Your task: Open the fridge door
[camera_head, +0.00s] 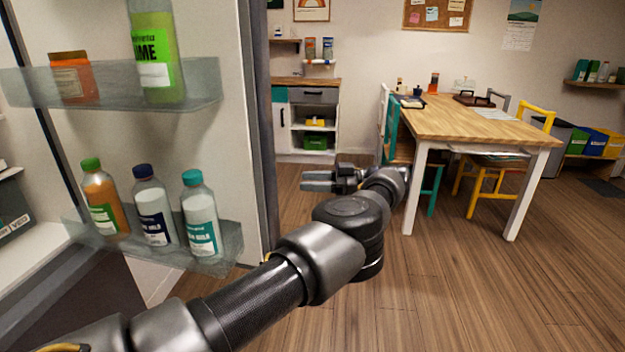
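The fridge door (225,132) stands open on the left, with its inner side and door shelves facing me. The lower door shelf (228,245) holds three bottles, and the upper door shelf (205,85) holds an orange jar and a green lime bottle. My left arm reaches from the lower left, in front of the door's lower part and past its edge. My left gripper (318,181) is to the right of the door's edge, apart from it in the picture, and points left. Its fingers are small and seen from the side, so the gap between them is unclear. My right gripper is not in view.
A wooden table (465,118) with chairs stands at the back right. A small cabinet (307,120) stands against the back wall. Bins (590,142) are at the far right. The wooden floor (440,300) at the front right is clear.

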